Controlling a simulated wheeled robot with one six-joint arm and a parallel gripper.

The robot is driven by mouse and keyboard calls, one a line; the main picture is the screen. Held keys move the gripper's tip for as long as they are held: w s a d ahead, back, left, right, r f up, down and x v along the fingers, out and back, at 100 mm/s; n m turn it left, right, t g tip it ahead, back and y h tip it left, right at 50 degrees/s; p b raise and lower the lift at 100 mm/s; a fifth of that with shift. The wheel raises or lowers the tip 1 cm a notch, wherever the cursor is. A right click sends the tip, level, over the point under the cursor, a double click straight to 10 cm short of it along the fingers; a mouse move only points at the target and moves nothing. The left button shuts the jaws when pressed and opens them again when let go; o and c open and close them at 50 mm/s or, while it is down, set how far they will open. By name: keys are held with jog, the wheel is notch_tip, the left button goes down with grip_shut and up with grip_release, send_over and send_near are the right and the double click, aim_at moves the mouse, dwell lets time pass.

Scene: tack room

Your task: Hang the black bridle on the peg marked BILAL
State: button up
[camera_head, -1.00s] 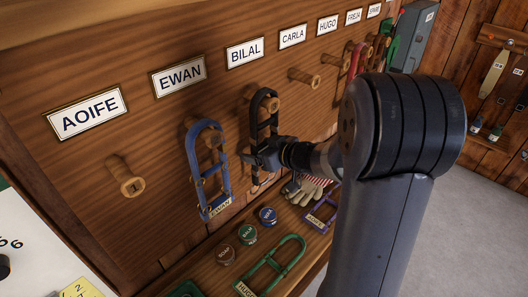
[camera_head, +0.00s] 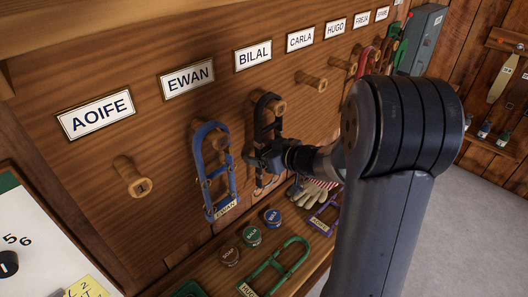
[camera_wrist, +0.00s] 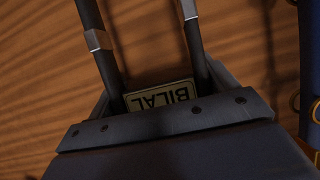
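The black bridle (camera_head: 258,126) is upright at the peg (camera_head: 277,107) below the BILAL plate (camera_head: 253,55). Its top loop appears to be around that peg; how far on it sits I cannot tell. My gripper (camera_head: 259,155) is at the bridle's lower end and appears shut on it. The wrist view shows the bridle's two dark straps (camera_wrist: 97,42) and its BILAL tag (camera_wrist: 160,97), upside down, close against my gripper (camera_wrist: 160,112). The fingertips are largely hidden.
A blue EWAN bridle (camera_head: 213,170) hangs just left. The AOIFE peg (camera_head: 132,178) and CARLA peg (camera_head: 313,81) are empty. Below, the shelf holds tins (camera_head: 251,236), a green bridle (camera_head: 275,264), a purple bridle (camera_head: 324,217) and gloves (camera_head: 307,193).

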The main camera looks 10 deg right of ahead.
jog(key=o, duration=0.4)
jog(key=shift+f, duration=0.1)
jog(key=v, duration=1.1)
jog(key=shift+w+a, duration=0.1)
jog(key=x, duration=1)
jog(key=shift+w+f, duration=0.1)
jog(key=shift+w, duration=0.2)
jog(key=shift+s+d+r, duration=0.25)
jog(key=shift+s+r, duration=0.2)
jog(key=shift+s, duration=0.1)
